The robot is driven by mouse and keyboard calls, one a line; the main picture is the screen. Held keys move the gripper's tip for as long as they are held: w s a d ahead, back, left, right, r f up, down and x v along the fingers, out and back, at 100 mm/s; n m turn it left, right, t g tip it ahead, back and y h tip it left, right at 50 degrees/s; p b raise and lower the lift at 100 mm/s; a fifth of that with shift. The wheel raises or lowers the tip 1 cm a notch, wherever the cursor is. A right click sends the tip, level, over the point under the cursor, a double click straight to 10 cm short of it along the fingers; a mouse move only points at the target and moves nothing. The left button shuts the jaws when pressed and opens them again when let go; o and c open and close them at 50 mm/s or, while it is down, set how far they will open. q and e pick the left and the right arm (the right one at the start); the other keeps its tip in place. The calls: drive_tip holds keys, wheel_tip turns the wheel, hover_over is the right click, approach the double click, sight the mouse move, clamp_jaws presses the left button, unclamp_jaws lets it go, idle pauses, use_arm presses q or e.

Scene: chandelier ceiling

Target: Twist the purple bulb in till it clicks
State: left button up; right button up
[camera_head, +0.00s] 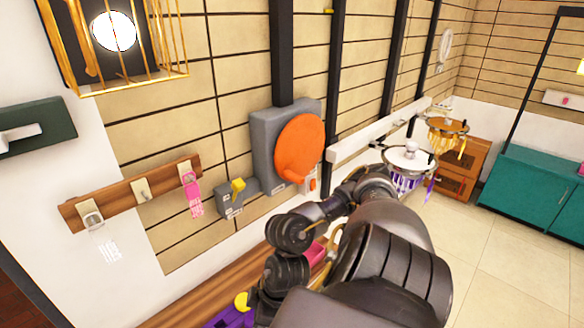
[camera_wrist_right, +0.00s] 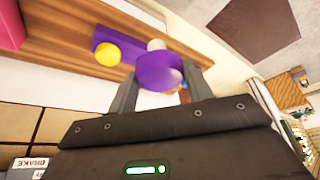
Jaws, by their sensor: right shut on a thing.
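In the right wrist view, the purple bulb (camera_wrist_right: 158,72) is between the two fingers of my right gripper (camera_wrist_right: 160,88), which is shut on it. Its pale base points away from the palm, toward the wooden bench. A ring chandelier with purple crystals (camera_head: 408,184) hangs right of centre in the head view. A pale knob stands on its top; its sockets are too small to make out. My right arm reaches down in front of the wall, and its gripper cannot be made out there. My left gripper is not in view.
A purple tray (camera_wrist_right: 100,33) with a yellow bulb (camera_wrist_right: 107,53) lies on the wooden bench (camera_wrist_right: 60,38). A gold chandelier (camera_head: 447,124) hangs farther back. A grey wall box with an orange disc (camera_head: 299,146) is beside my arm. Tiled floor (camera_head: 510,255) at right is clear.

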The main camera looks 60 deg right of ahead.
drive_tip(key=w+a+r+n+b, duration=0.1)
drive_tip(key=w+a+n+b, duration=0.1)
drive_tip(key=w+a, duration=0.3)
drive_tip(key=w+a+r+n+g+y+b, duration=0.1)
drive_tip(key=w+a+b, duration=0.3)
drive_tip(key=a, duration=0.9)
drive_tip(key=w+a+r+n+b, duration=0.2)
drive_tip(key=w+a, duration=0.4)
drive_tip(key=a, duration=0.3)
drive_tip(key=shift+r+n+g+y+b, duration=0.3)
drive_tip(key=shift+r+b, duration=0.25)
drive_tip(key=shift+r, duration=0.2)
